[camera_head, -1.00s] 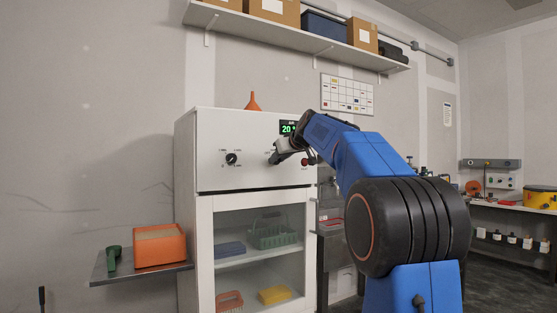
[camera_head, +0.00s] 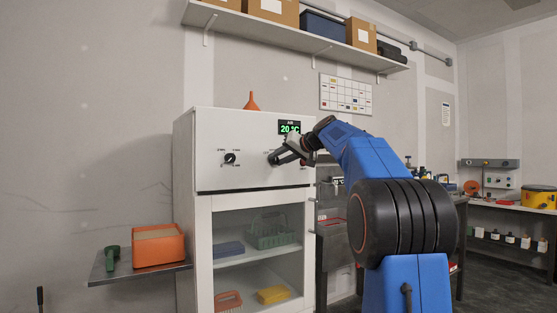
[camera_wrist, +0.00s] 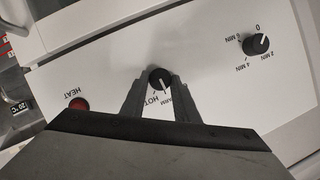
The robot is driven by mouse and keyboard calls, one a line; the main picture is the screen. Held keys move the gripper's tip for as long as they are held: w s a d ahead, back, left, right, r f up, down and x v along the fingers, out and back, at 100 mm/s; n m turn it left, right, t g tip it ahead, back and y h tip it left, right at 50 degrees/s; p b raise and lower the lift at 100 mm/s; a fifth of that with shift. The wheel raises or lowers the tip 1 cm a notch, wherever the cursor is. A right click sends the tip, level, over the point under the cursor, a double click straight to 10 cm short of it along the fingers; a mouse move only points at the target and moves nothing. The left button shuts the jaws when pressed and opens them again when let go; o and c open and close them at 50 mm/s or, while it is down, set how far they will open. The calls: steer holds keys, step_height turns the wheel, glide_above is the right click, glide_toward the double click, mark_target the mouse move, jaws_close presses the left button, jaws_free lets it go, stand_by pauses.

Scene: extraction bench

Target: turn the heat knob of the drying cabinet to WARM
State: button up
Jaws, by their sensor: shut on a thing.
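The drying cabinet (camera_head: 250,178) is a white box with a glass door and a green display reading 20 °C. Its heat knob (camera_wrist: 160,79) is a small black dial with a white pointer line. My gripper (camera_wrist: 158,84) is shut on the heat knob, with one finger on each side. The word HOT and part of WARM show beside the knob, between the fingers. The pointer lies close to these words; I cannot tell exactly which one it marks. In the head view my gripper (camera_head: 274,158) reaches the panel below the display and hides the knob.
A second knob, the timer (camera_wrist: 256,44), is on the same panel, also seen in the head view (camera_head: 231,158). A red HEAT lamp or button (camera_wrist: 78,104) is on the other side. An orange funnel (camera_head: 251,101) stands on top. An orange tray (camera_head: 158,263) sits on a side shelf.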

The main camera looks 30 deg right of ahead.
stand_by(0.4)
steer(key=o, duration=1.1)
steer(key=shift+c, duration=0.2)
steer(key=v, duration=1.7)
steer(key=shift+s+d, duration=0.2)
steer(key=shift+d, duration=0.1)
